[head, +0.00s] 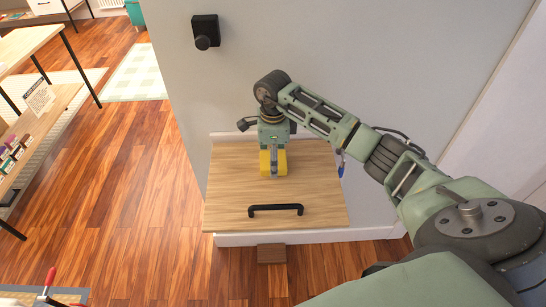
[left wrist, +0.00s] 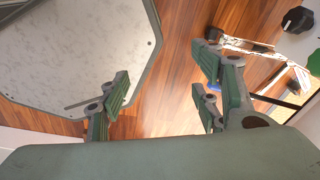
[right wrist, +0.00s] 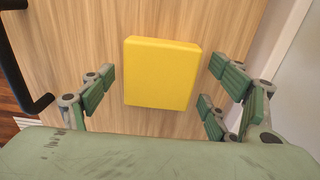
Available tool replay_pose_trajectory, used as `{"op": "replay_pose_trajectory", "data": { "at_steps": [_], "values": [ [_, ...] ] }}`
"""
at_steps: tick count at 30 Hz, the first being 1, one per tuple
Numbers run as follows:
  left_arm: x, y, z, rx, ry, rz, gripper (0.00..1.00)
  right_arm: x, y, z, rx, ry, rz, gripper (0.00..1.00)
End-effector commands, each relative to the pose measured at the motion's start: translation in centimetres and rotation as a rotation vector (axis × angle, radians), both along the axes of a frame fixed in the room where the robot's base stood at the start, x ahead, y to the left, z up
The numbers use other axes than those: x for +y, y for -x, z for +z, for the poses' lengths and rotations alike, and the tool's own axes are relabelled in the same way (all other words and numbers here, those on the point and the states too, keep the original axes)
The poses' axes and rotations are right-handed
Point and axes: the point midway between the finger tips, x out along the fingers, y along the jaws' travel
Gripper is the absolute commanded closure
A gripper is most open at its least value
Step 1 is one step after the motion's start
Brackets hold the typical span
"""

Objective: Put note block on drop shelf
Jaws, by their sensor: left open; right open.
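The yellow note block (head: 265,168) lies on the light wood drop shelf (head: 235,200), towards its back half, below my right gripper (head: 274,160). In the right wrist view the note block (right wrist: 162,75) sits between the spread fingers of that gripper, with a gap on each side. The right gripper is open and holds nothing. The shelf is folded down flat, with a black bar handle (head: 275,209) near its front edge. My left gripper (left wrist: 160,85) is open and empty in the left wrist view, away from the shelf; it is not in the head view.
The grey wall (head: 350,75) rises behind the shelf, with a black knob fixture (head: 206,32) on it. A small brown block-like piece (head: 271,253) shows under the shelf's front edge. Shelving (head: 30,110) stands at the far left. Wood floor (head: 140,210) is clear left of the shelf.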

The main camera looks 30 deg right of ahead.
Motion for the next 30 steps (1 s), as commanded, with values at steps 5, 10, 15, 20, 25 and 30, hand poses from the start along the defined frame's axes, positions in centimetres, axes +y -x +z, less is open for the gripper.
{"op": "replay_pose_trajectory", "data": {
  "at_steps": [5,10,15,20,25,30],
  "values": [
    [0.0,0.0,0.0,0.000,0.000,0.000,0.41,0.0,0.0,0.0,0.000,0.000,0.000,0.19],
    [0.0,0.0,-0.1,0.000,0.000,0.000,0.41,0.0,-0.1,0.9,-0.003,0.001,0.001,0.19],
    [0.0,0.1,-1.2,0.000,0.000,0.000,0.41,-0.1,-0.2,3.9,-0.007,0.002,0.001,0.19],
    [0.0,0.1,-2.2,0.001,0.000,0.000,0.41,-0.1,-0.1,7.5,-0.007,0.002,0.001,0.19],
    [0.0,0.1,-2.8,0.001,0.000,0.000,0.41,0.0,-0.1,10.5,-0.004,0.001,0.000,0.19],
    [0.0,0.1,-3.0,0.001,0.000,0.000,0.41,0.0,0.0,12.0,-0.001,0.001,0.000,0.19]
  ]
}}
